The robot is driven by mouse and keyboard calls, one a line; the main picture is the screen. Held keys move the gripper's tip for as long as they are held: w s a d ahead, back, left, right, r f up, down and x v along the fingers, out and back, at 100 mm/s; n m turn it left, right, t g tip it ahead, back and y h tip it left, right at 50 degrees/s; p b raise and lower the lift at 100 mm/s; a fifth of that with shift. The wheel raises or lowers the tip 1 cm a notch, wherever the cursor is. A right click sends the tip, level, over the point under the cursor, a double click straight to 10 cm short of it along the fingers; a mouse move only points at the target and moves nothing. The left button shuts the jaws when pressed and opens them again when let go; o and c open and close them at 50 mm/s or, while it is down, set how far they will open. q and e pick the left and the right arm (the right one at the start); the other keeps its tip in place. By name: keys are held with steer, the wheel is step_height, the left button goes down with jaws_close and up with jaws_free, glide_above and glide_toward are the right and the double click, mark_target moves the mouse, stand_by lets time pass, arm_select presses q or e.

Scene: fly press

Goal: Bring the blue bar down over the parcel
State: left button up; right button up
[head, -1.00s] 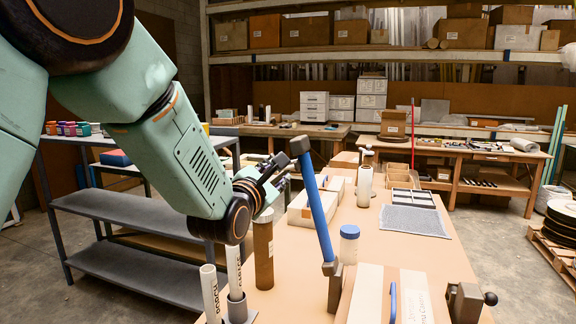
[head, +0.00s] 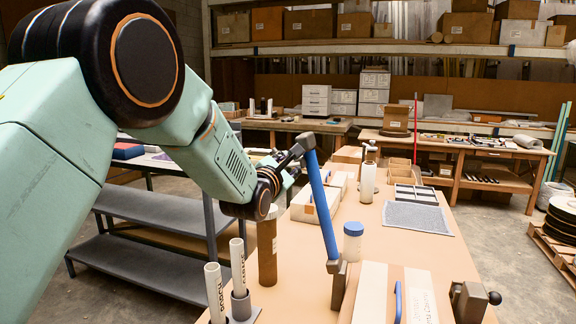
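The blue bar (head: 323,212) stands raised and tilted, its dark grey head (head: 306,143) at the top and its foot in a dark metal bracket (head: 338,284). The parcel (head: 370,296), pale with a printed label, lies at the front edge, to the right of the bracket and partly cut off by the frame. My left gripper (head: 291,168) is at the upper part of the bar, just left of it and below its head. Its fingers look apart; I cannot tell whether they touch the bar. My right gripper is out of view.
A dark latch block with a black knob (head: 470,300) stands right of the parcel. A blue-capped jar (head: 353,242), a brown tube (head: 267,250) and white tubes in a holder (head: 240,306) stand nearby. A grey mat (head: 417,218) lies farther back. The bench between is fairly clear.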

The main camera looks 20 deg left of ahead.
arm_select(q)
steer(key=shift+s+d+r, duration=0.25)
steer(key=shift+d+r, duration=0.05)
steer(key=shift+d, duration=0.2)
steer(key=c, duration=0.4)
steer(key=shift+w, duration=0.1)
jaws_close()
steer(key=shift+a, duration=0.3)
steer(key=shift+r, duration=0.15)
